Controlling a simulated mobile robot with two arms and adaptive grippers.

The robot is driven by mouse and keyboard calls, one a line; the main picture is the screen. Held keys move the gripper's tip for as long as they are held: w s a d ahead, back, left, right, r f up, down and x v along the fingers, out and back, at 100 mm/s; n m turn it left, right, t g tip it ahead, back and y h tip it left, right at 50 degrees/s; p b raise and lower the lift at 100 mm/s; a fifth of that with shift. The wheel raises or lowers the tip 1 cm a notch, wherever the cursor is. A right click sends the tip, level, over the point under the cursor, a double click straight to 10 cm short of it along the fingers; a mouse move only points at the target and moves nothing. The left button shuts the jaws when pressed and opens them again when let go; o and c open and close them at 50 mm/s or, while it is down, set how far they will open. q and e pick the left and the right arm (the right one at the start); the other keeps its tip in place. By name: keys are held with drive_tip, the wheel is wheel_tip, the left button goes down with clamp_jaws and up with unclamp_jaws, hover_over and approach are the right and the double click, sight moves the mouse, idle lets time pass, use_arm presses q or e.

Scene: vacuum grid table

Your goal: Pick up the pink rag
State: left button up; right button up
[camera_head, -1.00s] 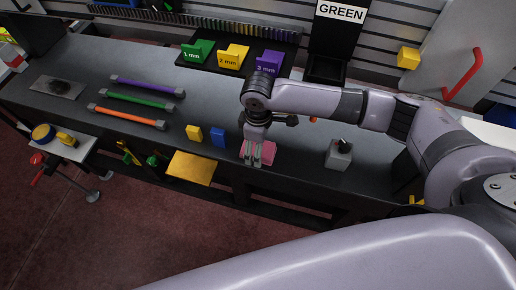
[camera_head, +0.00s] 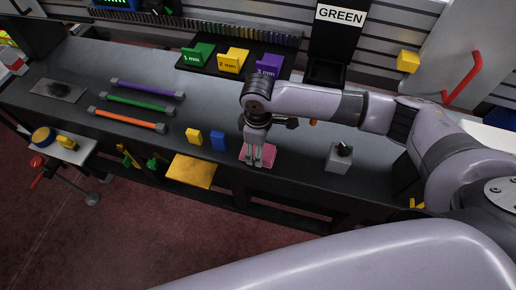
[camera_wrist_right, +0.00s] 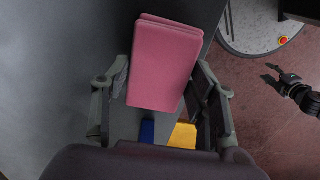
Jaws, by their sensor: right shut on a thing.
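The pink rag (camera_head: 264,161) lies folded like a flat pad at the front edge of the grey table, partly hidden by my right gripper (camera_head: 255,160). In the right wrist view the rag (camera_wrist_right: 165,65) shows as a folded pink block between the two fingers of my right gripper (camera_wrist_right: 162,95). The right gripper points down and is shut on the rag. In the right wrist view a small dark gripper (camera_wrist_right: 290,84), which looks like my left one, hangs over the floor at the right edge.
A blue block (camera_head: 218,140) and a yellow block (camera_head: 194,135) stand left of the rag. A grey box with a black knob (camera_head: 339,158) is to the right. Orange (camera_head: 128,120), green and purple bars lie farther left. A yellow panel (camera_head: 192,171) juts out below the table edge.

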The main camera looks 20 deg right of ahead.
wheel_tip(320, 180, up, 28)
drive_tip(key=shift+f, duration=0.15)
idle(0.3)
